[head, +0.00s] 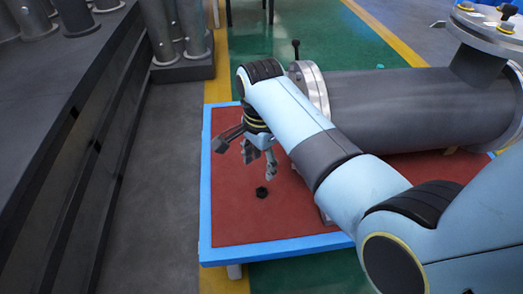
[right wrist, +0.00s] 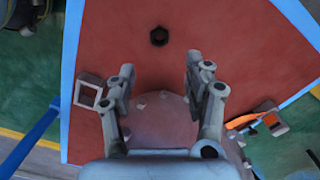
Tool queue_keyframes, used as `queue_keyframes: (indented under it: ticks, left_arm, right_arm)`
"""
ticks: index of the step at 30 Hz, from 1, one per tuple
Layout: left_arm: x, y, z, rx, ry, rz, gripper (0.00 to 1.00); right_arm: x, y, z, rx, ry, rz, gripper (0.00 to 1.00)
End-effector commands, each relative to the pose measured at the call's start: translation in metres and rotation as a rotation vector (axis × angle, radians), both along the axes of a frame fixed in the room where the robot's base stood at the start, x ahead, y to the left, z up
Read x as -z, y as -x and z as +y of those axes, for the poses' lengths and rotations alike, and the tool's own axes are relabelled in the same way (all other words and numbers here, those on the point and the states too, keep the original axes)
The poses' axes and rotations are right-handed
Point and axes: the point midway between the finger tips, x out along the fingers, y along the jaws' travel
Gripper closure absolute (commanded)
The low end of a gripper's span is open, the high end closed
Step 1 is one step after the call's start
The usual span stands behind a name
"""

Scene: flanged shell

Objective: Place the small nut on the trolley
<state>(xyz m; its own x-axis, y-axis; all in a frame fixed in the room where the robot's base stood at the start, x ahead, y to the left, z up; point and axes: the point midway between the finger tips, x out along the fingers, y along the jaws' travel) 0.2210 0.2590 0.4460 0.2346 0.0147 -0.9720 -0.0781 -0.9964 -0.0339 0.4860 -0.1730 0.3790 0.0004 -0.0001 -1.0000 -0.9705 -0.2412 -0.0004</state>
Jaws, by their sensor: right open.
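The small nut (head: 262,192) is black and lies on the red top of the trolley (head: 232,228), which has a light blue rim. In the right wrist view the nut (right wrist: 159,36) shows a dark hole and sits beyond the fingertips, with red surface (right wrist: 250,45) all around it. My right gripper (head: 257,158) is open and empty above the trolley top, just behind the nut in the head view. Its two fingers (right wrist: 160,68) are spread apart and do not touch the nut. My left gripper is not in view.
A large grey flanged shell (head: 400,112) lies on the trolley's right part, partly hidden by my right arm. A dark bench (head: 55,130) with metal cylinders (head: 160,30) stands at left. The trolley's front left area is clear.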

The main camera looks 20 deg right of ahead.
Motion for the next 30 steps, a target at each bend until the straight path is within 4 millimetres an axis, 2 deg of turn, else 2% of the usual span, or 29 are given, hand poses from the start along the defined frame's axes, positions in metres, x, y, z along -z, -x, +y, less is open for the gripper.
queue_keyframes:
  ticks: [1, 3, 10, 13, 14, 17, 20, 21, 24, 27, 30]
  left_arm:
    - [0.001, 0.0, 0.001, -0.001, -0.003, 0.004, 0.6]
    - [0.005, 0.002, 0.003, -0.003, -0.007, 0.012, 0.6]
    - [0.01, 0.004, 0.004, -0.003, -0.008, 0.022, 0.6]
    - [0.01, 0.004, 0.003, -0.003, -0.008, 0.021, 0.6]
    - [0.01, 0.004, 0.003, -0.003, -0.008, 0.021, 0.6]
    - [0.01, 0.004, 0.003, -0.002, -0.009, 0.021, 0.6]
    - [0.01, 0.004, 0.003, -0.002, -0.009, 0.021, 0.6]
    - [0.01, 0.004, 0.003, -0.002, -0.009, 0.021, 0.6]
    - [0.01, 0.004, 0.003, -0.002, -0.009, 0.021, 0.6]
    - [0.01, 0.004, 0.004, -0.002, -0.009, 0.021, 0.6]
    - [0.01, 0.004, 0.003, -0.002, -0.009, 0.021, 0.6]
  right_arm:
    - [-0.009, -0.001, 0.0, 0.0, 0.0, -0.002, 0.48]
    - [-0.012, 0.0, 0.0, 0.0, 0.0, -0.001, 0.48]
    - [-0.011, 0.002, -0.001, -0.004, 0.0, 0.001, 0.48]
    - [-0.003, 0.019, -0.01, -0.06, 0.005, -0.004, 0.48]
    - [0.001, 0.029, -0.015, -0.096, 0.008, -0.009, 0.48]
    - [0.013, 0.078, -0.04, -0.291, 0.028, -0.035, 0.48]
    - [0.012, 0.138, -0.065, -0.566, 0.063, -0.072, 0.48]
    - [0.007, 0.161, -0.074, -0.683, 0.079, -0.085, 0.48]
    - [-0.012, 0.21, -0.086, -0.961, 0.116, -0.115, 0.48]
    - [-0.034, 0.243, -0.09, -1.186, 0.146, -0.138, 0.48]
    - [-0.05, 0.262, -0.09, -1.33, 0.164, -0.156, 0.48]
